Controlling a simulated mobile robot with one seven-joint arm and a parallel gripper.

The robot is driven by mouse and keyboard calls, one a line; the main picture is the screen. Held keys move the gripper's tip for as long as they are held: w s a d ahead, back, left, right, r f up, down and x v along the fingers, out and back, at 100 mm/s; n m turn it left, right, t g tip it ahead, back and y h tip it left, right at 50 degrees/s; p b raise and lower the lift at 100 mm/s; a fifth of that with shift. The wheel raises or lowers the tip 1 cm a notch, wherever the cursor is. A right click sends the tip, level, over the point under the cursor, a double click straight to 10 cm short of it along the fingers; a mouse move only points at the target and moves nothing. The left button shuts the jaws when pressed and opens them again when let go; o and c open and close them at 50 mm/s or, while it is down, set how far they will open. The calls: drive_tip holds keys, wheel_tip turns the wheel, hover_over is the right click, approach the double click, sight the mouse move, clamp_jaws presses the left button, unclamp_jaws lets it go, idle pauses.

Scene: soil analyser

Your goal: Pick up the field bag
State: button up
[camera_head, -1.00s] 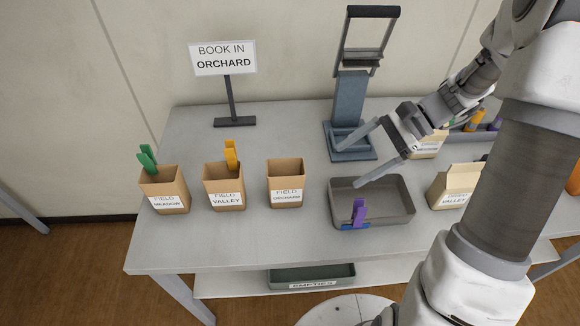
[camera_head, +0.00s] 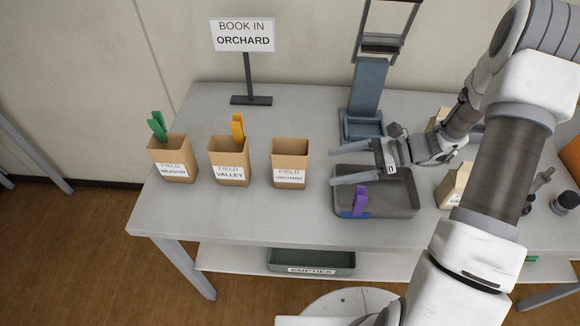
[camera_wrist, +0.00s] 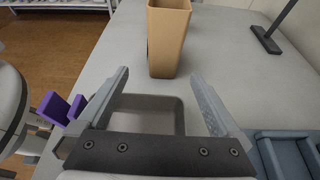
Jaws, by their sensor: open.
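Three open brown paper field bags stand upright in a row on the grey table. The left one, FIELD MEADOW (camera_head: 173,160), has a green clip on its rim. The middle one, FIELD VALLEY (camera_head: 228,162), has an orange clip. The right one, FIELD ORCHARD (camera_head: 289,160), has no clip. My gripper (camera_head: 333,168) is open and empty above the grey tray, its fingers pointing left toward the FIELD ORCHARD bag, apart from it. In the wrist view a brown bag (camera_wrist: 168,42) stands just beyond and between the fingertips; its label is not visible.
A sign (camera_head: 243,36) reads BOOK IN ORCHARD. The grey tray (camera_head: 400,205) right of the bags has a purple clip (camera_head: 359,201) at its front edge. A blue-grey press (camera_head: 368,90) stands behind it. An EMPTIES bin (camera_head: 311,261) sits on the lower shelf.

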sight(303, 170)
drive_tip(key=x, duration=0.4)
drive_tip(key=shift+w+b+x, duration=0.2)
drive_tip(key=shift+x, duration=1.2)
drive_tip(key=shift+w+b+x, duration=0.15)
drive_tip(key=shift+w+x, duration=0.05)
drive_tip(key=shift+x, duration=1.25)
drive_tip(key=shift+r, duration=0.1)
clamp_jaws()
